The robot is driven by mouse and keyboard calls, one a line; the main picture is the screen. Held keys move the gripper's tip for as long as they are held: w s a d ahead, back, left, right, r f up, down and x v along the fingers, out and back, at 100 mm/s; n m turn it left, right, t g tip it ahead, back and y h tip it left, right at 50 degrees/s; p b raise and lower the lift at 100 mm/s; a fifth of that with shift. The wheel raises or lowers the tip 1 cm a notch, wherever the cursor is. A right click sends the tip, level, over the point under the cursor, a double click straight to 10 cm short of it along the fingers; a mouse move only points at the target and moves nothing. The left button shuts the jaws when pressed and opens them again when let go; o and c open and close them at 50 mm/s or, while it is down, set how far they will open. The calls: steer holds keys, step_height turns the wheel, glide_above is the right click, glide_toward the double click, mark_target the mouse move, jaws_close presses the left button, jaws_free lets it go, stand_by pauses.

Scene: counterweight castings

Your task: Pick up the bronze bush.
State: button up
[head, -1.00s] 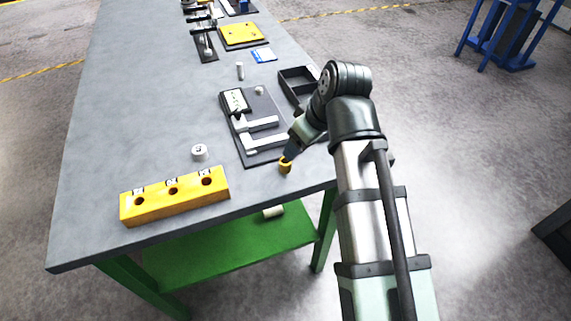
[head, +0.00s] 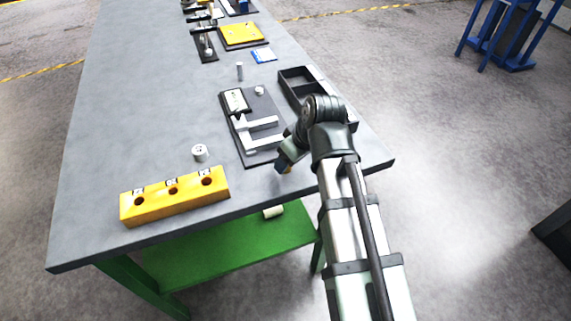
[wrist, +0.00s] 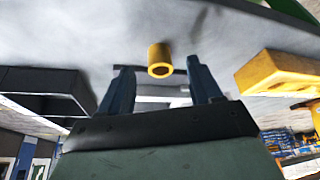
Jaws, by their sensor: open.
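The bronze bush (wrist: 159,60) is a short golden ring with a dark bore. In the wrist view it lies in the gap between my two blue finger tips, with its open end facing the camera. I see no finger touching it. My gripper (head: 281,168) is open and low over the table at the bush.
A yellow block with holes (head: 175,195) stands to the left on the grey table (head: 110,120). A white cylinder (head: 200,152) is behind it. A dark board with pale shapes (head: 262,150) and a black tray (head: 290,90) lie just beyond my gripper.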

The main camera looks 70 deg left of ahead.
steer(key=shift+x, duration=1.75)
steer(key=shift+a, duration=0.1)
steer(key=shift+c, duration=0.3)
jaws_close()
steer(key=shift+r, duration=0.1)
